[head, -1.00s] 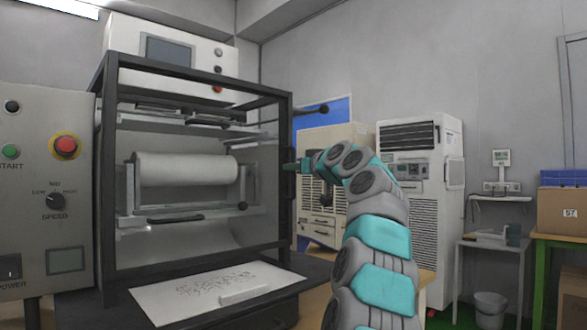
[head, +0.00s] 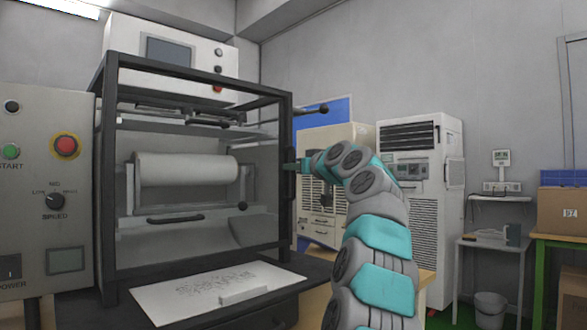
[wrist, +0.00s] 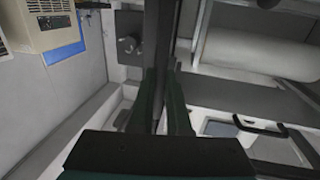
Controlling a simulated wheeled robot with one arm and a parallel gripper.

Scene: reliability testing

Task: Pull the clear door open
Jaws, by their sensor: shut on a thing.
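The clear door (head: 190,243) is a see-through pane in a dark frame on the front of the machine. It looks closed or nearly so; I cannot tell if there is a gap. My gripper (head: 290,167) is at the right edge of the frame, about mid-height. In the wrist view my gripper (wrist: 163,88) has its two dark green fingers on either side of a dark upright bar (wrist: 158,45), shut on what looks like the door handle.
Behind the pane are a white roll (head: 187,169) and a black inner handle (head: 176,219). A printed sheet (head: 165,298) lies on the ledge in front. A control panel (head: 45,190) stands at left. Cabinets, including a white unit (head: 425,200), stand behind my arm at right.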

